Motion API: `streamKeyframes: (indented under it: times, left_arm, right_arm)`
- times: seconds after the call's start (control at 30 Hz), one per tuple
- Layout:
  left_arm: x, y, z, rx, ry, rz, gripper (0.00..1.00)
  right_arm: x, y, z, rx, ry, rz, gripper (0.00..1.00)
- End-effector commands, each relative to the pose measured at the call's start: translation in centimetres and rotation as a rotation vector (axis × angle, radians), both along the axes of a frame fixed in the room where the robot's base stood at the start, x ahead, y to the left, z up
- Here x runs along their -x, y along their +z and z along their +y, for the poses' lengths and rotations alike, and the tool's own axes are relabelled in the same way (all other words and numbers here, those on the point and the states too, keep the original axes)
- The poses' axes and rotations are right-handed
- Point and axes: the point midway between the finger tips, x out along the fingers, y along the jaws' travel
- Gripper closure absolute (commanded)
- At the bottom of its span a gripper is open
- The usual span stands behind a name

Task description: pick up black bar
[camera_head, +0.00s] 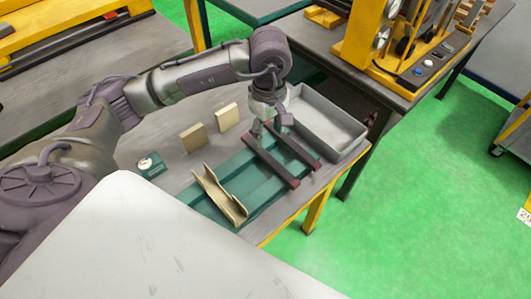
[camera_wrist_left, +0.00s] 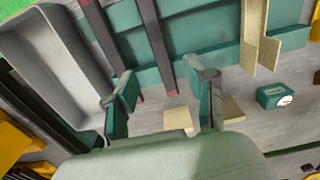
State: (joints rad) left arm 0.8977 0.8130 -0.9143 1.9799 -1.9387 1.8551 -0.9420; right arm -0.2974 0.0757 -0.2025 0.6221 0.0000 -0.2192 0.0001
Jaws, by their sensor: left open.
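Two long black bars with dark red ends lie side by side across a green base on the table: a nearer black bar (camera_head: 271,162) and a farther black bar (camera_head: 301,150). Both also show in the left wrist view, one bar (camera_wrist_left: 157,45) on the right and one bar (camera_wrist_left: 103,38) on the left. My left gripper (camera_head: 271,123) is open and empty above the back ends of the bars. In the left wrist view my left gripper (camera_wrist_left: 163,98) has one bar's end between its spread fingers, while the other bar runs behind the left finger. My right gripper is not in view.
A grey tray (camera_head: 354,138) stands close to the right of the bars. A tan channel piece (camera_head: 219,195) lies at left. Two tan blocks (camera_head: 194,137) (camera_head: 228,117) and a small green device (camera_head: 151,165) stand farther left. A yellow machine (camera_head: 363,40) is behind.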

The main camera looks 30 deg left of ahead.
Motion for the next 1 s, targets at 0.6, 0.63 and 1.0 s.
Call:
streamKeyframes:
  times: [0.6,0.63,1.0]
  left_arm:
    - [0.0,-7.6,0.2,0.0,0.0,0.005,0.45]
    - [-0.1,-8.2,0.2,0.001,0.0,0.004,0.45]
    - [-0.2,-10.0,0.2,0.001,-0.001,-0.002,0.45]
  right_arm:
    - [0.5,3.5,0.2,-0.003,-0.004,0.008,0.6]
    - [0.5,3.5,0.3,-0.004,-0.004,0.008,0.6]
    - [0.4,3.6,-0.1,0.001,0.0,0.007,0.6]
